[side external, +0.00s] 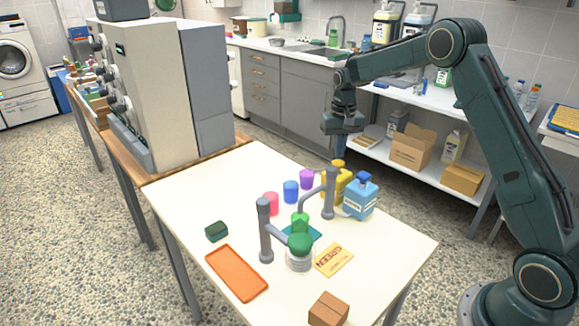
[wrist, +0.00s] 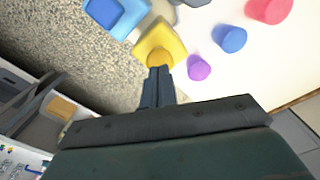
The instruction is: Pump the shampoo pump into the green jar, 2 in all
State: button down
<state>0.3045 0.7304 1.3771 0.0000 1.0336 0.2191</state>
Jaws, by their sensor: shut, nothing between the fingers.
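My gripper (side external: 342,124) is above the table's far right edge, pointing down, with its fingers shut and empty. In the wrist view, the closed fingertips (wrist: 158,73) appear over the edge of a yellow pump bottle (wrist: 160,45). That bottle (side external: 343,184) stands upright on the table below my gripper, beside a blue pump bottle (side external: 360,198). I cannot tell which one holds shampoo.
Pink (side external: 271,203), blue (side external: 291,191) and purple (side external: 307,178) cups stand behind the green jar. The grey posts (side external: 265,230) (side external: 329,195) rise near it. An orange tray (side external: 237,272), dark green block (side external: 216,231), yellow card (side external: 334,260) and brown box (side external: 328,310) lie around.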

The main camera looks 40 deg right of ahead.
jog(key=shift+f, duration=1.3)
jog(key=shift+r, duration=1.35)
jog(key=shift+f, duration=1.5)
jog(key=shift+r, duration=0.2)
dwell(0.3)
jog(key=shift+r, duration=1.3)
jog(key=shift+r, duration=0.15)
jog(key=shift+r, duration=2.85)
